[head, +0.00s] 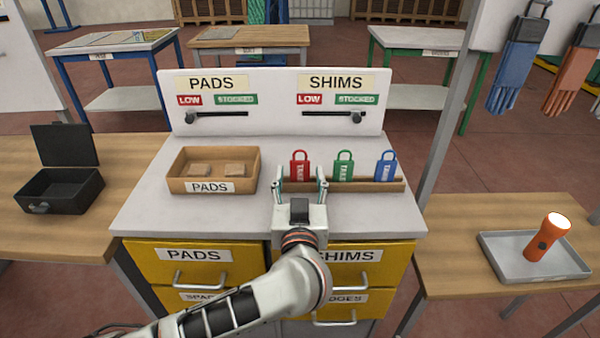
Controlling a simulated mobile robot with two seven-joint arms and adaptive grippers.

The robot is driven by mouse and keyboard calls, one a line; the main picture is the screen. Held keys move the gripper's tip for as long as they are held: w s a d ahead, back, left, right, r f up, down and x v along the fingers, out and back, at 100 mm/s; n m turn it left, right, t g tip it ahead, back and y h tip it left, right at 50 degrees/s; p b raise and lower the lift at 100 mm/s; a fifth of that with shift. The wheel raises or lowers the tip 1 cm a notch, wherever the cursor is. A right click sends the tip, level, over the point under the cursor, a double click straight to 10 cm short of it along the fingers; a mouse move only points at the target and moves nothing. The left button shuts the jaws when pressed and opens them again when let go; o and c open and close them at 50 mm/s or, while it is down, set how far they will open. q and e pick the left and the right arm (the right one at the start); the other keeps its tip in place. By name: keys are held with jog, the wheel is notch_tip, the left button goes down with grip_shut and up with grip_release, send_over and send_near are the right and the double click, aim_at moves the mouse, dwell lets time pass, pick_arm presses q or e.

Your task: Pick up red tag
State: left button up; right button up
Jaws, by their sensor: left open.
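The red tag (299,163) stands upright at the left end of a shallow wooden tray (365,188) on the grey cabinet top. A green tag (343,165) and a blue tag (385,166) stand to its right in the same tray. My left gripper (301,184) is open, with its fingers at the tray's left end, one on each side of the red tag as seen here. The lower part of the red tag is hidden by the gripper, and I cannot tell whether the fingers touch it. My right gripper does not show.
A wooden PADS box (213,171) with two pads stands left of the gripper. Behind is a white panel (275,95) with sliders. An open black case (62,180) is on the left table.

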pick_arm(q)
jog(key=shift+w, duration=0.9)
jog(key=c, duration=0.9)
jog(key=shift+c, duration=0.2)
